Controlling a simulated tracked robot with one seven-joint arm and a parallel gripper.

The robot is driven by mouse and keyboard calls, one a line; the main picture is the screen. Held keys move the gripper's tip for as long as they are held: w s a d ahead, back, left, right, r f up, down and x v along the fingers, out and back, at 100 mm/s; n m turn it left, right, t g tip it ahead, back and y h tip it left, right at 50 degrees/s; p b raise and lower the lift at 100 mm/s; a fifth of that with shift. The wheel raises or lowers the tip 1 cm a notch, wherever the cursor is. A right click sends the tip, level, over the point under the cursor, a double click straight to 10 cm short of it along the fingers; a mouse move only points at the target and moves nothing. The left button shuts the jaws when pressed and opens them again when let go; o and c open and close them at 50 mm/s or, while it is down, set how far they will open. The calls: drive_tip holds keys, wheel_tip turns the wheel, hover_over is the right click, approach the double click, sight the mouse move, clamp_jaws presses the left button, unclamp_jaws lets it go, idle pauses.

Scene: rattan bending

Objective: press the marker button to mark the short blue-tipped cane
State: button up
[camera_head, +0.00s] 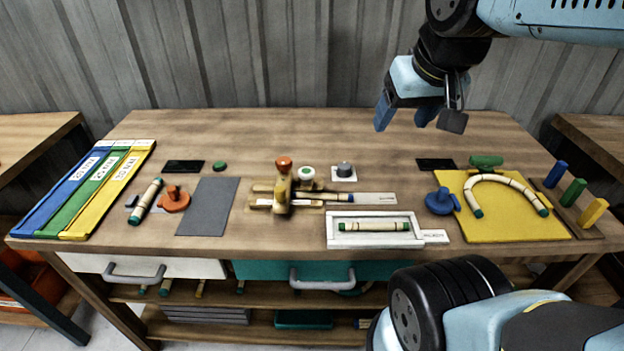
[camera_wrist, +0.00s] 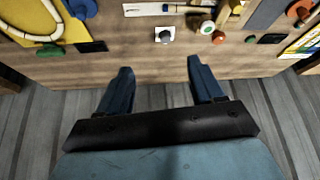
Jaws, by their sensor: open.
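My gripper (camera_head: 405,118) is open and empty, raised above the back right of the bench; its fingers (camera_wrist: 160,70) also show apart in the wrist view. A grey round button (camera_head: 344,170) sits on a white plate behind the middle of the bench, left of and below my gripper; it also shows in the wrist view (camera_wrist: 165,36). A white knob with a green centre (camera_head: 306,174) stands left of it. I cannot tell which is the marker button. A short straight cane (camera_head: 373,226) lies in a white tray (camera_head: 334,240); its tips look green, not clearly blue.
An orange clamp (camera_head: 174,198) and another cane (camera_head: 150,196) are at left. A bent cane (camera_head: 495,178) lies on a yellow board (camera_head: 510,222) beside a blue clamp (camera_head: 440,201). The back edge is mostly clear.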

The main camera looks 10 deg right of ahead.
drive_tip(key=shift+c, duration=0.4)
drive_tip(key=shift+c, duration=0.8)
drive_tip(key=shift+w+a+r, duration=0.1)
drive_tip(key=shift+w+a, duration=0.15)
drive_tip(key=shift+w, duration=0.35)
drive_tip(key=shift+c, duration=1.4)
drive_tip(key=w+a+g, duration=0.1)
drive_tip(key=w, duration=0.1)
drive_tip(key=w+a, duration=0.1)
drive_tip(key=w, duration=0.1)
drive_tip(key=w+a+m+g, duration=0.1)
drive_tip(key=w+a, duration=0.1)
drive_tip(key=w, duration=0.1)
drive_tip(key=shift+f+g+y, duration=0.3)
clamp_jaws()
drive_tip(key=w+a+f+m+g, duration=0.1)
drive_tip(key=w+a+f+g, duration=0.2)
drive_tip(key=w+a+f, duration=0.2)
drive_tip(key=shift+w+a, duration=1.75)
drive_tip(key=shift+w, duration=0.2)
